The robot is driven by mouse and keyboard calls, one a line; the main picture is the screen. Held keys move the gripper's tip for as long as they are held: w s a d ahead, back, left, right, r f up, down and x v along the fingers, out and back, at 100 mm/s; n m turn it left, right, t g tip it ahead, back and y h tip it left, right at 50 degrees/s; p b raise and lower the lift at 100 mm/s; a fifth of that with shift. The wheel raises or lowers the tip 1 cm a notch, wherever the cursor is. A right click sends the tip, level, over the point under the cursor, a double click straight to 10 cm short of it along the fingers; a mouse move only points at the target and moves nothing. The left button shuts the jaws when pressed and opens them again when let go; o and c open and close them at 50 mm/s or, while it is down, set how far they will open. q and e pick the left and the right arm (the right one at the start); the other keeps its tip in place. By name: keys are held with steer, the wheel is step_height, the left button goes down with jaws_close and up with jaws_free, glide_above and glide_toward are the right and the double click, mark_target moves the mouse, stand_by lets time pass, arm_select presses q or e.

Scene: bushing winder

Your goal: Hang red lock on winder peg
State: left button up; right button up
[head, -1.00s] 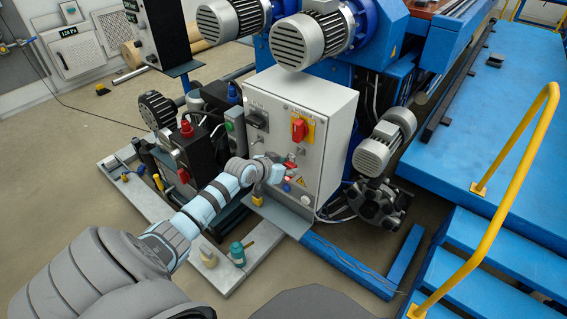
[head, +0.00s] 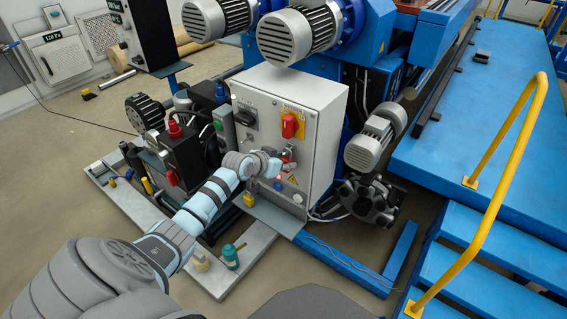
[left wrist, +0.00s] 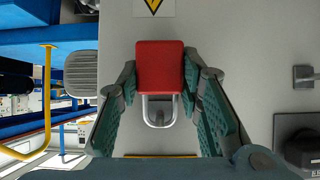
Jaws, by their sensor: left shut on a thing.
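A red lock (left wrist: 160,66) with a pale metal shackle is between the fingers of my left gripper (left wrist: 160,82) in the left wrist view. The gripper's green pads are shut on its sides. In the head view my left gripper (head: 274,163) is close to the front of the grey control cabinet (head: 310,150) and hides most of the lock. The winder peg (left wrist: 158,119), a grey stub on the cabinet face, shows through the shackle loop in the wrist view. I cannot tell whether the shackle is around the peg or only in front of it. My right gripper is not in view.
A red rotary switch (head: 290,124) on a yellow plate sits above the gripper on the cabinet. A grey motor (head: 373,140) stands right of the cabinet. A yellow handrail (head: 512,180) and blue steps are further right.

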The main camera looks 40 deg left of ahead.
arm_select(q)
steer(key=o, duration=1.3)
steer(key=shift+c, duration=0.2)
steer(key=v, duration=1.2)
